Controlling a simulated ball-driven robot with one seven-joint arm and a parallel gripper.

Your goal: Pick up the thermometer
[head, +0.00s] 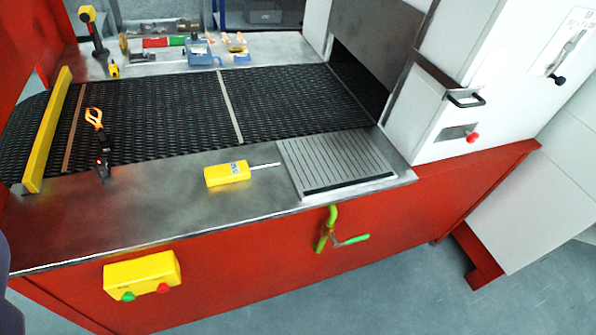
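The thermometer (228,173) is a yellow box-shaped body with a thin metal probe pointing right. It lies on the bare metal strip in front of the black mesh belt (180,105). Its probe tip comes close to the left edge of a grooved grey plate (335,160). Nothing covers it. My gripper does not show in the head view.
An orange and black tool (97,125) lies left of the thermometer. Several small items, including a blue device (203,54), lie on the far ledge. A white oven-like housing (465,90) stands right. Green handles (327,232) and a yellow button box (142,275) project from the red front.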

